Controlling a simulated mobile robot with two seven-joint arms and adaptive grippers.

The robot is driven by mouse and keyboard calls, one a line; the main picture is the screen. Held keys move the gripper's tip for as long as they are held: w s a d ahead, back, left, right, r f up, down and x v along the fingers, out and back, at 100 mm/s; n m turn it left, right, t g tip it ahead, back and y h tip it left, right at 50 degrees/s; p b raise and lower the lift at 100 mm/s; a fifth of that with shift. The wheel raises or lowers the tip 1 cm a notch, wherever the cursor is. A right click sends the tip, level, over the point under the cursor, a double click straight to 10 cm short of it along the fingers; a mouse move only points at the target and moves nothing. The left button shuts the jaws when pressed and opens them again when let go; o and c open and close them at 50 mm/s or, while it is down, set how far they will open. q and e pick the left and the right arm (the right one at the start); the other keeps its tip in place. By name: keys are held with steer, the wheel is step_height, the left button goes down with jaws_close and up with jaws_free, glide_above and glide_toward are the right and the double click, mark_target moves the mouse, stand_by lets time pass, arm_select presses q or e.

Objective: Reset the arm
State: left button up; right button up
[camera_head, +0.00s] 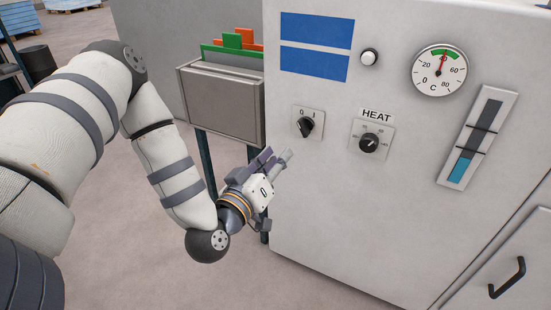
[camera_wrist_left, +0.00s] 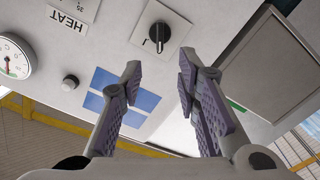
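My left arm comes in from the left in the head view and bends down at its elbow. My left gripper (camera_head: 278,160) is in front of the grey machine cabinet (camera_head: 330,215), below and left of the 0/I rotary switch (camera_head: 306,125). In the left wrist view my left gripper (camera_wrist_left: 158,80) has its two fingers spread apart with nothing between them. The switch (camera_wrist_left: 160,37) shows beyond the fingertips, apart from them. My right gripper shows in neither view.
The HEAT knob (camera_head: 369,142), a white button (camera_head: 370,57), a round gauge (camera_head: 439,70) and a level gauge (camera_head: 477,136) are on the cabinet. A grey document holder (camera_head: 221,103) with coloured folders stands behind my left arm. Open floor (camera_head: 110,225) lies at lower left.

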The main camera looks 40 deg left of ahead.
arm_select(q)
steer(key=s+d+f+m+g+h+p, duration=0.3)
steer(key=s+d+f+g, duration=0.35)
steer(key=s, duration=0.25)
steer(key=s+d+f+m+g+h+p, duration=0.3)
steer(key=s+d+f+g+p, duration=0.15)
steer(key=s+d+f, duration=0.35)
steer(key=s+a+r+m+g+y+p, duration=0.1)
steer(key=s+g, duration=0.3)
steer(key=s, duration=0.8)
steer(key=s+a+r+m+g+y+p, duration=0.1)
steer(key=s+g, duration=0.4)
steer(key=s, duration=0.7)
steer(key=shift+a+p, duration=0.3)
steer(key=shift+a, duration=0.25)
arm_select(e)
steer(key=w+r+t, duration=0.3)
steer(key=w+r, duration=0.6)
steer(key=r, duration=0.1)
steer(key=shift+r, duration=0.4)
arm_select(q)
steer(key=shift+w, duration=0.1)
